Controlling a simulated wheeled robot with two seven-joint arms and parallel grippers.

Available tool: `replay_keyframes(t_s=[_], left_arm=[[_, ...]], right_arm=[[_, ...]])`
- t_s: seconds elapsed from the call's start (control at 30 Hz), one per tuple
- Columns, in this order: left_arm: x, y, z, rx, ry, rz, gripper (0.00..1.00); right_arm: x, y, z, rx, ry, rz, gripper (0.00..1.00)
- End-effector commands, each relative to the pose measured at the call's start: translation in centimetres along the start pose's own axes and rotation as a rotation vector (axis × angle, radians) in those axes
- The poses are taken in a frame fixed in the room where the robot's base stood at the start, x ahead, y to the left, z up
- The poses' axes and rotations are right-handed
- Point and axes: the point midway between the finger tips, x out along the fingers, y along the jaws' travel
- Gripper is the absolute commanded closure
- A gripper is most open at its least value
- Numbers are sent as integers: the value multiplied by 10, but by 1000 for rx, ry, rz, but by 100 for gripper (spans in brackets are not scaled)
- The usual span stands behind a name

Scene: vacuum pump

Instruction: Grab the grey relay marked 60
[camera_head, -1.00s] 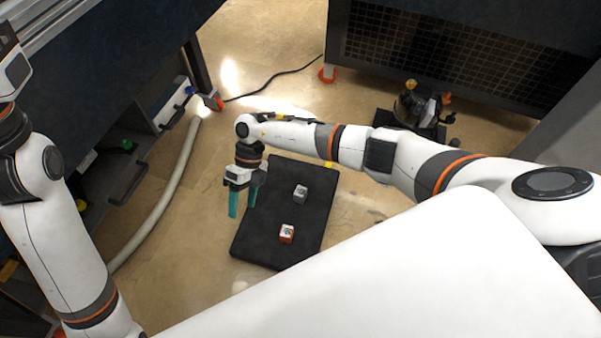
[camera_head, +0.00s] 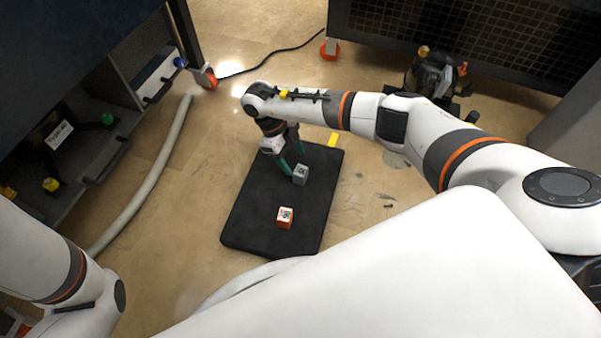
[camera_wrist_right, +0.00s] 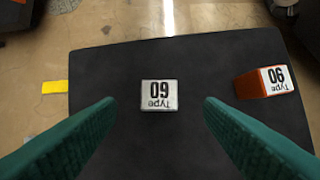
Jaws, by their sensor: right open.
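The grey relay (camera_head: 300,175) lies on a black mat on the floor. In the right wrist view the grey relay (camera_wrist_right: 158,95) shows its label, "Type 60", upside down. My right gripper (camera_head: 292,177) is over the mat with its teal fingers spread at the grey relay. In the right wrist view the open right gripper (camera_wrist_right: 160,112) has the relay in line with the gap between its fingers, touching neither. I cannot tell its exact height above the relay. My left gripper is out of view; only part of my left arm shows.
An orange relay (camera_head: 285,217) marked 90 lies on the black mat (camera_head: 262,215), nearer the front; it also shows in the right wrist view (camera_wrist_right: 262,83). A pale hose (camera_head: 150,190) runs along the floor at left. A pump-like device (camera_head: 433,75) stands at the back right.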

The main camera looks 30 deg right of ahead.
Motion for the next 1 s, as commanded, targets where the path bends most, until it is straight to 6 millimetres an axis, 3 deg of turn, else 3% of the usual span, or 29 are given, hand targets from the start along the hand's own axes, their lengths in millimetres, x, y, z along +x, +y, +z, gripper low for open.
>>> replay_keyframes(t_s=[0.43,0.73,1.0], left_arm=[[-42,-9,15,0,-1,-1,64],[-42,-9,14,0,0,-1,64],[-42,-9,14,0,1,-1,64]], right_arm=[[49,1,-2,1,0,-2,38],[50,1,0,0,1,-1,38],[50,1,0,0,1,-1,82]])
